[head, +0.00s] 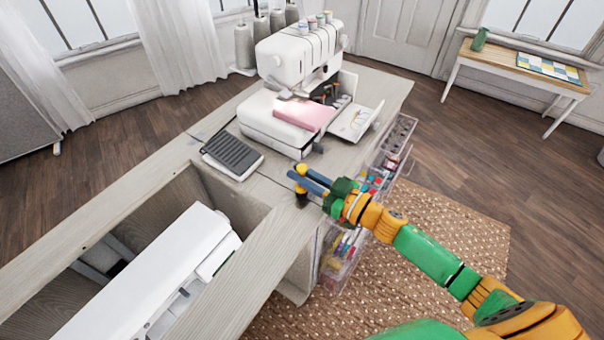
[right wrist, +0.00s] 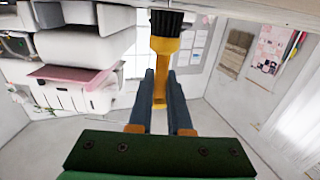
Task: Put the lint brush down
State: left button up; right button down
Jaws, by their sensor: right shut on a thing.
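The lint brush (head: 301,200) has a yellow handle and a black head. It is upright at the front edge of the cabinet top (head: 270,203), head down. My right gripper (head: 300,175) is shut on its yellow handle from the right side. In the right wrist view the handle (right wrist: 159,85) stands between the two grey-blue fingers (right wrist: 160,90), and the black head meets or nearly meets the wooden surface at the picture's top edge. I cannot tell for sure whether it touches. My left gripper is not in view.
A white serger (head: 290,60) with a pink cloth stands behind on the cabinet. A dark grey ribbed pad (head: 233,154) lies left of the brush. An open well with a white machine (head: 150,280) is at front left. Clear drawers (head: 345,250) hang below my right gripper.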

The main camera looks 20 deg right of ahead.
jog(key=shift+f, duration=0.35)
jog(key=c, duration=0.8)
grip_release()
jog(key=shift+r, duration=0.1)
jog(key=shift+c, duration=0.2)
jog(key=b+v, duration=0.1)
jog(key=v, duration=0.6)
jog(key=shift+d+r, duration=0.15)
jog(key=shift+r, duration=0.05)
